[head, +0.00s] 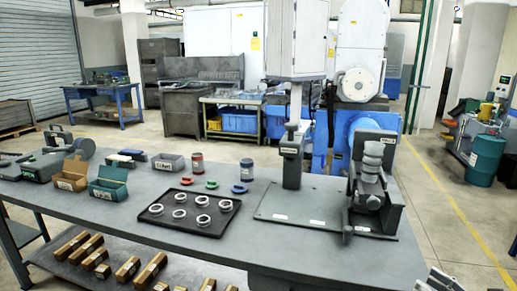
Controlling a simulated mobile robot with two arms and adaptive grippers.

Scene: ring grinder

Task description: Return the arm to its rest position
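A small grey metallic part (440,280) at the bottom right edge looks like the end of my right gripper. It is cut off by the frame, so its opening cannot be made out. It is clear of the table and apart from the things on it. My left gripper is not in view. A black tray (155,222) with several metal rings (202,220) lies on the grey table (120,208). A grinder fixture (370,190) stands at the table's right end on a grey base plate (300,212).
Wooden blocks (127,268) lie on a lower shelf. Floor right of the table is open.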

